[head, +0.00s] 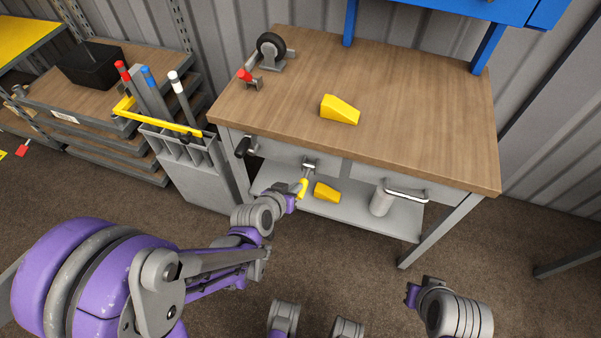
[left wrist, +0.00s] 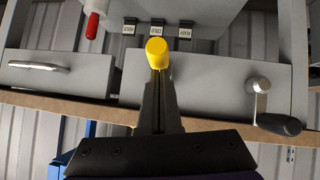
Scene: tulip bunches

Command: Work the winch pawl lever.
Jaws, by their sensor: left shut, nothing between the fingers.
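The lever (head: 304,182) with a yellow grip hangs from a small metal bracket (head: 310,164) on the bench's front, between the drawer fronts. In the left wrist view its round yellow end (left wrist: 157,50) faces the camera just beyond my fingertips. My left gripper (head: 296,196) is shut and empty, close against the yellow grip; I cannot tell whether it touches. The shut fingers also show in the left wrist view (left wrist: 158,82). My right gripper (head: 412,294) is low at the right, away from the bench; its fingers are not clear.
A crank with a black handle (head: 246,147) sticks out left of the lever. A drawer handle (head: 405,194) is at its right. One yellow wedge (head: 327,192) lies on the lower shelf, another (head: 340,110) on the wooden bench top (head: 420,120). A tool bin (head: 195,170) stands at left.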

